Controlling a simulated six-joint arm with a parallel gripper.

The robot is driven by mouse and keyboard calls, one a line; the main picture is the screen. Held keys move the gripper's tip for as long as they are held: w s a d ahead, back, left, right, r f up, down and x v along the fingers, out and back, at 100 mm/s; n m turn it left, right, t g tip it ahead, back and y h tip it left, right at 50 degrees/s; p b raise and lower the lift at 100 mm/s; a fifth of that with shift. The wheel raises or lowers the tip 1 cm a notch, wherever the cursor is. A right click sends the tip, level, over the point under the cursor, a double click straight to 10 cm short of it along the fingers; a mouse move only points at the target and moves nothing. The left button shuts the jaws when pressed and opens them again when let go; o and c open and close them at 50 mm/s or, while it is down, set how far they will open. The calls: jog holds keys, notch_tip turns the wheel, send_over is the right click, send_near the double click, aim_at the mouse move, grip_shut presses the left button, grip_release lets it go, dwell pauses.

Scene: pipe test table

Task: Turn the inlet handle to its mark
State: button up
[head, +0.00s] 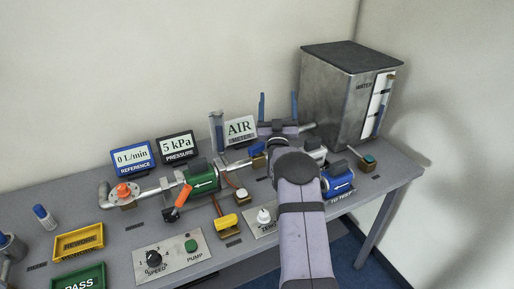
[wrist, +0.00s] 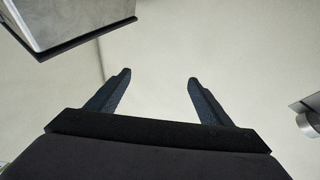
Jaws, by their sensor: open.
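My gripper (head: 278,104) is open and empty in the head view, its two blue fingers pointing up in front of the back wall, left of the water tank. In the wrist view my gripper (wrist: 157,80) shows its two fingers spread apart with only pale wall between them. No label in view names the inlet handle. An orange lever handle (head: 183,195) stands tilted by the green meter (head: 201,182) on the pipe line. A yellow handle (head: 227,222) sits lower, right of it. My gripper is apart from both. No mark on either handle can be made out.
The water tank (head: 345,95) stands at the back right. Display signs (head: 178,147) line the back. A control panel (head: 172,257) and yellow and green trays (head: 79,242) are at the front left. My arm hides part of the pipe line and blue meter (head: 338,183).

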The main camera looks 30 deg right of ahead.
notch_tip(320, 180, down, 6)
jog(key=s+a+n+y, duration=0.2)
jog(key=n+y, duration=0.3)
jog(key=y, duration=0.4)
jog(key=n+g+y, duration=0.2)
jog(key=g+y, duration=0.1)
jog(key=y, duration=0.3)
send_near(259, 148)
jog(key=d+x, duration=0.1)
jog(key=x, duration=0.3)
jog(key=shift+a+p+x, duration=0.2)
jog(key=shift+p+x, duration=0.2)
jog(key=shift+x, duration=1.5)
jog(key=shift+a+p+x, duration=0.25)
jog(key=shift+p+x, duration=0.1)
jog(key=shift+x, duration=1.5)
jog(key=shift+s, duration=0.1)
jog(key=c, duration=1)
